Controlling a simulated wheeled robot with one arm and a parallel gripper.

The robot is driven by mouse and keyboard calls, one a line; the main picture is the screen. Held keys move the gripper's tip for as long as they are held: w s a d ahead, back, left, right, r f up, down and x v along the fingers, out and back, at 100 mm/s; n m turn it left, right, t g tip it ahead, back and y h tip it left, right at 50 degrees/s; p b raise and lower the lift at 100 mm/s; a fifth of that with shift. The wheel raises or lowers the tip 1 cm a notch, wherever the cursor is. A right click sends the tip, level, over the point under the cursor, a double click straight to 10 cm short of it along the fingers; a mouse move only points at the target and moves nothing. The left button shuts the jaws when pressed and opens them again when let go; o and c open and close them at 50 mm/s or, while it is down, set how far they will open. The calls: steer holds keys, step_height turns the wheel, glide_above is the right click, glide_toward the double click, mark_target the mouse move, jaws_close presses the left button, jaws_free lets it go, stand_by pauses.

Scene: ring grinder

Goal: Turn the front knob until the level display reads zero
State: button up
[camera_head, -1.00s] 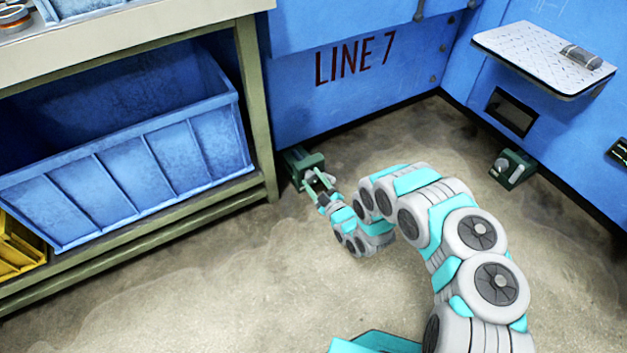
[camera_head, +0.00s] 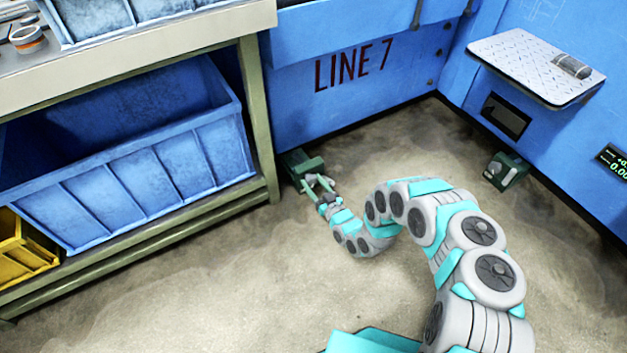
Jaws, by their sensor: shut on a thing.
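A green block (camera_head: 298,160) with a grey knob (camera_head: 308,181) sits on the floor against the blue machine, beside the table leg. My gripper (camera_head: 317,183) is shut on the knob, and its fingers hide part of it. A second green block (camera_head: 507,170) with a grey knob stands on the floor at the right wall, apart from my gripper. A black display (camera_head: 613,163) with green figures is cut off by the right picture edge. Its lower line begins "0.00"; the full reading cannot be told.
A workbench (camera_head: 262,110) with a blue bin (camera_head: 125,190) and a yellow bin (camera_head: 28,250) on its lower shelf stands at left. A metal shelf (camera_head: 515,68) juts from the right wall. The floor around my arm is clear.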

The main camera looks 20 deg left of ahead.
steer(key=shift+m+p, duration=0.55)
steer(key=shift+m, duration=0.65)
steer(key=o, duration=1.4)
